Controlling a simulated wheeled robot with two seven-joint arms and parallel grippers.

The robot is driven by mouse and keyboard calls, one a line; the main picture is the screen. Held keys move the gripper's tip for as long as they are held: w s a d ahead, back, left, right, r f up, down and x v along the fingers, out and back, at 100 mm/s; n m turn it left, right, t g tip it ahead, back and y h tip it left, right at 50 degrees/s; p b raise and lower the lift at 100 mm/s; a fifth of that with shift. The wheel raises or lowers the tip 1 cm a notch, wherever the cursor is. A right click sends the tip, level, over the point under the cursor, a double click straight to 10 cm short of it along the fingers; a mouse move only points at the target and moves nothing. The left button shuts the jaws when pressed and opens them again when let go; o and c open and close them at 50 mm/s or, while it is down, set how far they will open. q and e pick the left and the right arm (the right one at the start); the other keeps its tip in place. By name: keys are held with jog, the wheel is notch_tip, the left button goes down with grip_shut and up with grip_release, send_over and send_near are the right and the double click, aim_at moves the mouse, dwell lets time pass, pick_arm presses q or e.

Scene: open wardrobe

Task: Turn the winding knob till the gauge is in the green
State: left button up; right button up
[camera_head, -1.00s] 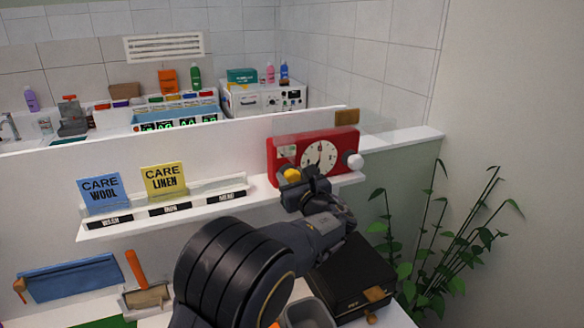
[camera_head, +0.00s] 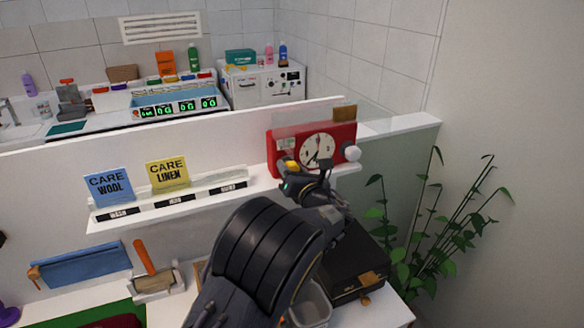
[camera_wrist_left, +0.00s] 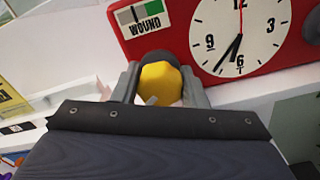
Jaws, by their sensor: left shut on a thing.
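The red clock (camera_head: 284,136) stands on the white shelf, with a white dial and a white knob (camera_head: 352,153) on its right side. In the left wrist view, the yellow winding knob (camera_wrist_left: 160,84) sits on the lower front, below the gauge (camera_wrist_left: 143,15) labelled WOUND. The gauge has a grey part on the left and green to the right; I cannot read its pointer for certain. My left gripper (camera_wrist_left: 160,92) is shut on the yellow knob, one finger on each side. The knob also shows small in the head view (camera_head: 291,166). My right gripper is not in view.
Blue and yellow care cards (camera_head: 167,173) stand on the shelf left of the clock. A black box (camera_head: 352,270) and a grey bin (camera_head: 312,306) lie below my left arm. A plant (camera_head: 440,225) stands at the right.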

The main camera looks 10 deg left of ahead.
pick_arm(q)
jog(key=shift+f, duration=0.15)
jog(key=o, duration=1)
jog(key=shift+s, duration=0.1)
jog(key=shift+s+d, duration=0.25)
jog(key=b+v, duration=0.2)
jog(key=v, duration=0.5)
jog(key=shift+b, duration=0.3)
